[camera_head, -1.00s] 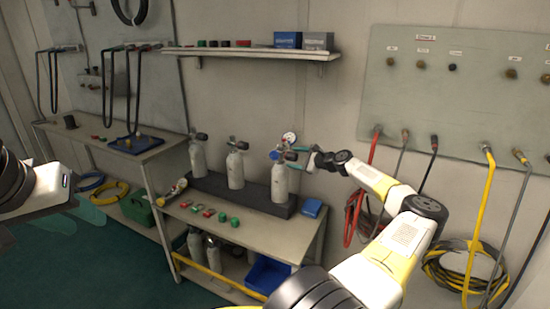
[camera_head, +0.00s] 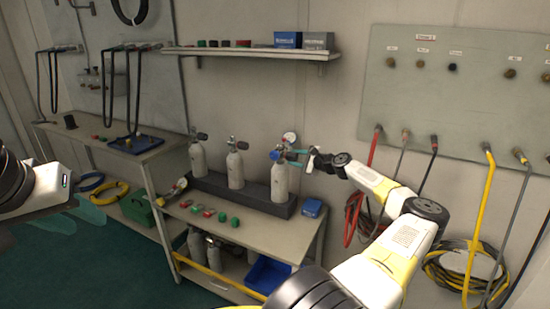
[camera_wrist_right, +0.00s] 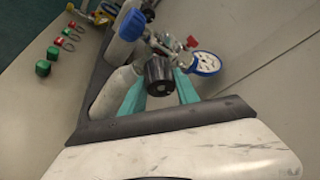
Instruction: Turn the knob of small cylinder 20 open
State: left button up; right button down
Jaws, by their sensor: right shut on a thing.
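Three small grey cylinders stand in a dark rack on the bench: left (camera_head: 198,158), middle (camera_head: 235,168) and right (camera_head: 279,183). I cannot read their numbers. The right cylinder carries a valve with a black knob (camera_wrist_right: 158,72), a blue-rimmed gauge (camera_wrist_right: 203,63) and a blue part (camera_head: 276,155). My right gripper (camera_head: 291,155) is at this valve, coming from the right. In the right wrist view its teal fingers (camera_wrist_right: 160,88) lie on both sides of the black knob, shut on it. My left gripper (camera_head: 80,212) is open and empty at the far left, away from the bench.
Green and red caps (camera_head: 209,212) lie along the bench front. A blue box (camera_head: 312,207) sits at its right end. A shelf (camera_head: 250,53) hangs above. Hoses (camera_head: 487,200) hang from the wall panel at right, near my right arm.

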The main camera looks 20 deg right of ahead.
jog(key=n+t, duration=0.2)
jog(key=n, duration=0.2)
jog(key=n+t, duration=0.2)
jog(key=n, duration=0.3)
jog(key=shift+y, duration=0.4)
jog(key=n+y, duration=0.1)
jog(key=n, duration=0.2)
jog(key=n+t+y, duration=0.1)
jog(key=n, duration=0.2)
jog(key=shift+w+n+y, duration=0.1)
jog(key=shift+n+y, duration=0.2)
jog(key=n+y, duration=0.1)
jog(key=n, duration=0.2)
jog(key=n+y, duration=0.2)
jog(key=n, duration=0.2)
jog(key=shift+y, duration=0.3)
jog(key=shift+n, duration=0.3)
jog(key=c, duration=0.9)
grip_release()
jog(key=v, duration=0.8)
